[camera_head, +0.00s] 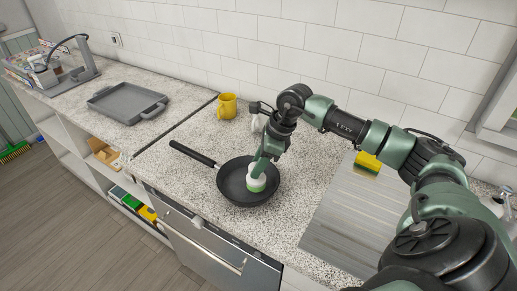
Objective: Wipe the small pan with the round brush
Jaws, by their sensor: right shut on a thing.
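The small black pan (238,194) sits on the speckled counter, its handle pointing to the upper left. The round brush (257,185), white with a green lower edge, is upright inside the pan, on the right part of its floor. My right gripper (261,168) reaches down over the pan and is shut on the round brush from above. Its fingers hide the top of the brush. Whether the bristles press on the pan cannot be told for certain. My left gripper is not in view.
A yellow mug (227,106) stands behind the pan near the wall. A grey tray (127,103) lies on the counter at the left. A yellow and green sponge (367,163) lies by the ribbed metal drainboard (352,220) at the right. The counter front edge is close to the pan.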

